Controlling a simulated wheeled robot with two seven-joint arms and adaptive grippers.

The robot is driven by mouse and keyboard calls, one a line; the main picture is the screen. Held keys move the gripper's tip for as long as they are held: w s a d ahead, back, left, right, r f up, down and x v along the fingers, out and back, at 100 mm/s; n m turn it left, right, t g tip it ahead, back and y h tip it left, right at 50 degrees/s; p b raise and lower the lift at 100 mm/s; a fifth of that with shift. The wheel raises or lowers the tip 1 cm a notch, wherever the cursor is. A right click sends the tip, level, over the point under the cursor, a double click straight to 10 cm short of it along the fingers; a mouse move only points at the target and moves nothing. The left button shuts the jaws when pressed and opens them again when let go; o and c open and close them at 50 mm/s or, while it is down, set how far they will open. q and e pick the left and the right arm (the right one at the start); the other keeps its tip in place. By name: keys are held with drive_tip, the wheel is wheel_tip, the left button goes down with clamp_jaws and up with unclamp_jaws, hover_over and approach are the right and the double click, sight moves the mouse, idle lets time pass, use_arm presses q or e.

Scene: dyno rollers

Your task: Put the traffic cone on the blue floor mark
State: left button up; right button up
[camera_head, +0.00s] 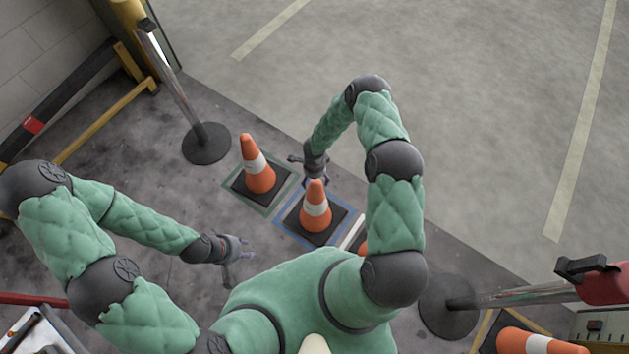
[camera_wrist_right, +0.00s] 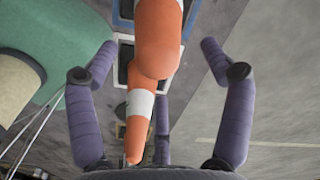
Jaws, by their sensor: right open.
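An orange-and-white traffic cone (camera_head: 316,212) stands upright on its dark base inside the blue floor mark (camera_head: 340,236). My right gripper (camera_head: 315,172) is just behind that cone's tip in the head view; I cannot tell whether they touch. In the right wrist view, my right gripper (camera_wrist_right: 160,105) has its fingers spread, with a large orange cone (camera_wrist_right: 158,45) in front and a second cone (camera_wrist_right: 140,103) showing between the fingers. Nothing is gripped. My left gripper (camera_head: 236,250) is empty, left of the blue mark, with its fingers apart.
Another cone (camera_head: 257,172) stands on a green mark (camera_head: 235,194). A third cone (camera_head: 362,248) by a white mark (camera_head: 353,232) is mostly hidden by my right arm. Posts with round bases (camera_head: 206,144) (camera_head: 440,322) flank the area. One more cone (camera_head: 535,342) is at lower right.

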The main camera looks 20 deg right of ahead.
wheel_tip(320, 180, up, 6)
drive_tip(key=shift+f+p, duration=0.2)
drive_tip(key=shift+p, duration=0.85)
drive_tip(key=shift+s+r, duration=0.15)
drive_tip(key=shift+r, duration=0.2)
drive_tip(key=s+a+r+n+y, duration=0.2)
drive_tip(key=s+a+r+n, duration=0.3)
drive_tip(key=s+n, duration=0.4)
drive_tip(key=s+a+r+n+y, duration=0.2)
drive_tip(key=s+a+r+n, duration=0.3)
drive_tip(key=s+a+n, duration=0.3)
drive_tip(key=shift+s+a+n, duration=0.15)
drive_tip(key=shift+s+n, duration=0.65)
drive_tip(key=shift+s, duration=0.15)
